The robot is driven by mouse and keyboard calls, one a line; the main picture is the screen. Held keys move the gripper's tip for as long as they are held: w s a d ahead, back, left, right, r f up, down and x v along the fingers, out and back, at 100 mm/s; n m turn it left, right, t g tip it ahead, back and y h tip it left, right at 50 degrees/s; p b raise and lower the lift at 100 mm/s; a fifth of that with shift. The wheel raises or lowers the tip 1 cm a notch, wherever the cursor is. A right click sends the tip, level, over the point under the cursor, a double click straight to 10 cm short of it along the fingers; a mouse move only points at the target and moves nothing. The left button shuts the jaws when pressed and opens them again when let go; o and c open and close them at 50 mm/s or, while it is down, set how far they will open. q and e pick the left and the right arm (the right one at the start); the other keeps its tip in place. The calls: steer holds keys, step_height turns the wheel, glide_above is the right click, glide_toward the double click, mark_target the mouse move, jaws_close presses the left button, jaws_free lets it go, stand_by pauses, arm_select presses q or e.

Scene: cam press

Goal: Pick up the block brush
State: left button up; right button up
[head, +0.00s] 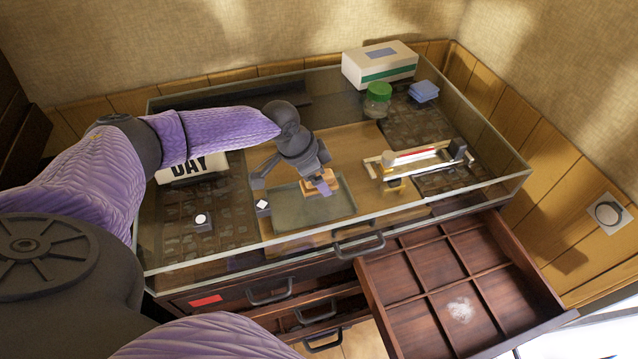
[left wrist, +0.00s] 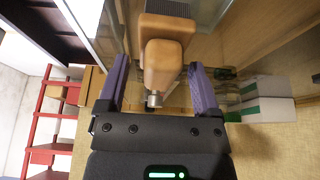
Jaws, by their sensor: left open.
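The block brush (head: 318,183), a tan wooden block, is on a grey mat (head: 290,213) at the middle of the glass-topped counter. My left gripper (head: 292,186) is over the brush, coming in from the left and partly covering it. In the left wrist view the brush (left wrist: 168,65) shows a rounded wooden body, a dark patch at its far end and a small metal piece at its near end. The open fingers of my left gripper (left wrist: 160,72) appear on either side of it, with gaps on both sides. My right gripper is out of view.
A railed fixture (head: 420,158) stands right of the mat. A white-and-green box (head: 378,66), green-lidded jar (head: 377,99) and blue pads (head: 424,91) are at the back right. A DAY sign (head: 190,168) is at left. A compartmented drawer (head: 412,315) stands open at front right.

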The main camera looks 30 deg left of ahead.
arm_select(q)
jaws_close()
step_height(320, 180, up, 10)
steer(key=shift+r+p, duration=0.1)
steer(key=shift+p, duration=0.9)
